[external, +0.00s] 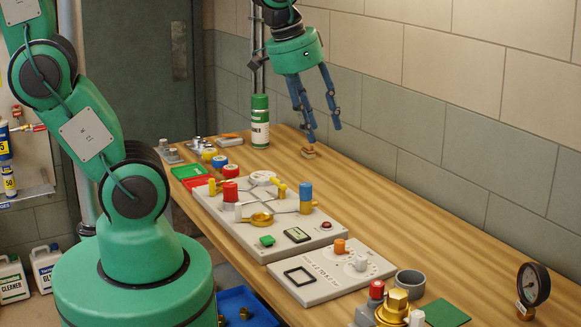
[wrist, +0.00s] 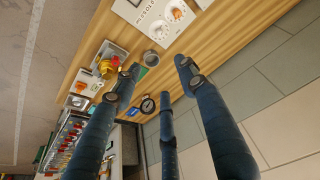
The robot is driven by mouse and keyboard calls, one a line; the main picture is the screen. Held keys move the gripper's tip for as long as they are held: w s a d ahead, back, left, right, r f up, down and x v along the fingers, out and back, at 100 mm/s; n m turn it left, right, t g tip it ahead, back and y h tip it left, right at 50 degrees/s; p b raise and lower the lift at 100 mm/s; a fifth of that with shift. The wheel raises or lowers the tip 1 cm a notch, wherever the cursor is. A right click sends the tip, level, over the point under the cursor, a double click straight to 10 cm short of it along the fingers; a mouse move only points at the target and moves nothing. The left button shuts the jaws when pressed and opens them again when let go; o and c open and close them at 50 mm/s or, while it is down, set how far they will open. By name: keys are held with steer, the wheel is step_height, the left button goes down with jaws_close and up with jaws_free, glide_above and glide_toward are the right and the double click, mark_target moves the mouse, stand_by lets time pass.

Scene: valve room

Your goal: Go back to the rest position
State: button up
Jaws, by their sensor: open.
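My gripper (external: 323,130) has dark blue fingers, spread apart with nothing between them. It hangs above the far part of the wooden bench, close to the tiled wall. A small brown piece (external: 309,153) lies on the bench below the fingertips; I cannot tell what it is. In the wrist view three fingers of my gripper (wrist: 158,88) reach up the picture, apart and empty, with the bench beyond them.
A grey valve panel (external: 262,222) with coloured knobs fills the bench middle. A smaller dial panel (external: 331,272), a grey cup (external: 410,282), a brass fitting (external: 393,308) and a round gauge (external: 532,284) are nearer. A green-and-white can (external: 260,122) stands behind. Bench along the wall is mostly clear.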

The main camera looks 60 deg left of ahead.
steer(key=s+a+r+n+t+b, duration=0.1)
steer(key=s+a+r+b, duration=0.1)
steer(key=s+a, duration=0.5)
steer(key=shift+r+t+y, duration=0.4)
steer(key=shift+r, duration=0.2)
stand_by(0.6)
